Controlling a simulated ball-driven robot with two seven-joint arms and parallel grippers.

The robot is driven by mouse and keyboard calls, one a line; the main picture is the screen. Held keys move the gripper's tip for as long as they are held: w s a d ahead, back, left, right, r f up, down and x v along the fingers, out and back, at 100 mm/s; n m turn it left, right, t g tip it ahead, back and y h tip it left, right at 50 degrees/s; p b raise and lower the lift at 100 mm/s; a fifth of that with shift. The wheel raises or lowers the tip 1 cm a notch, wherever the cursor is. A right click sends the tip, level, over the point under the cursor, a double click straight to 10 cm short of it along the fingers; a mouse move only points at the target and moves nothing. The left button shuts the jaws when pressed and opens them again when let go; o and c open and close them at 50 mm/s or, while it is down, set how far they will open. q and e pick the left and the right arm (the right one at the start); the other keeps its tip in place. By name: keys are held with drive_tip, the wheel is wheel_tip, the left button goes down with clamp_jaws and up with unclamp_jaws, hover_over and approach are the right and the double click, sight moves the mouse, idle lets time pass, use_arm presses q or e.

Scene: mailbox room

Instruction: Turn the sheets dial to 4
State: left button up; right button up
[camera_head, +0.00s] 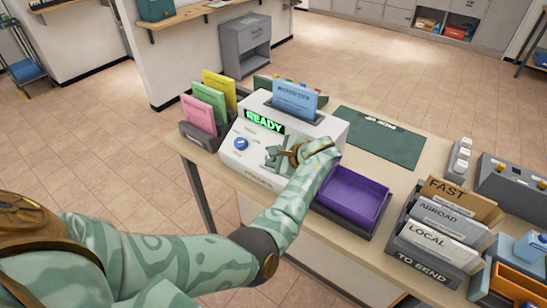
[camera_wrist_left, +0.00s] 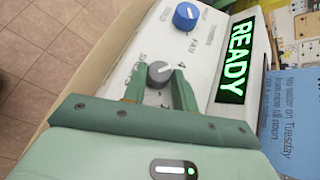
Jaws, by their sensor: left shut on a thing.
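A white machine (camera_head: 236,158) stands on the table with a lit green READY display (camera_head: 265,121), which also shows in the left wrist view (camera_wrist_left: 236,58). A grey dial (camera_wrist_left: 160,72) sits on its front panel, with a 4 printed close beside it and other lettering partly hidden. My left gripper (camera_wrist_left: 160,86) is shut on the grey dial, one finger on either side. In the head view my left gripper (camera_head: 276,154) covers the dial. A blue dial (camera_head: 241,143) is apart from it, also clear in the left wrist view (camera_wrist_left: 186,16). My right gripper is not in view.
A purple tray (camera_head: 352,196) lies right of the machine, close to my left forearm. Pink, green and yellow folders stand in a rack (camera_head: 196,136) to its left. A blue notice (camera_head: 295,97) stands upright in the machine. A letter rack (camera_head: 430,258) is at the right.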

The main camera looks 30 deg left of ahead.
use_arm(q)
drive_tip(key=shift+a+n+g+h, duration=0.15)
drive_tip(key=shift+n+g+h, duration=0.35)
drive_tip(key=shift+n+g, duration=0.4)
drive_tip(key=o, duration=1)
drive_tip(key=shift+a, duration=0.1)
drive_tip(key=shift+r, duration=0.1)
drive_tip(key=v, duration=0.4)
drive_tip(key=p+v, duration=0.1)
drive_tip(key=v, duration=0.3)
drive_tip(key=shift+w+d+r, duration=0.15)
drive_tip(key=shift+d+r, duration=0.1)
drive_tip(key=shift+r, duration=0.05)
drive_tip(key=shift+p+v, duration=1.75)
drive_tip(key=shift+v, duration=1.95)
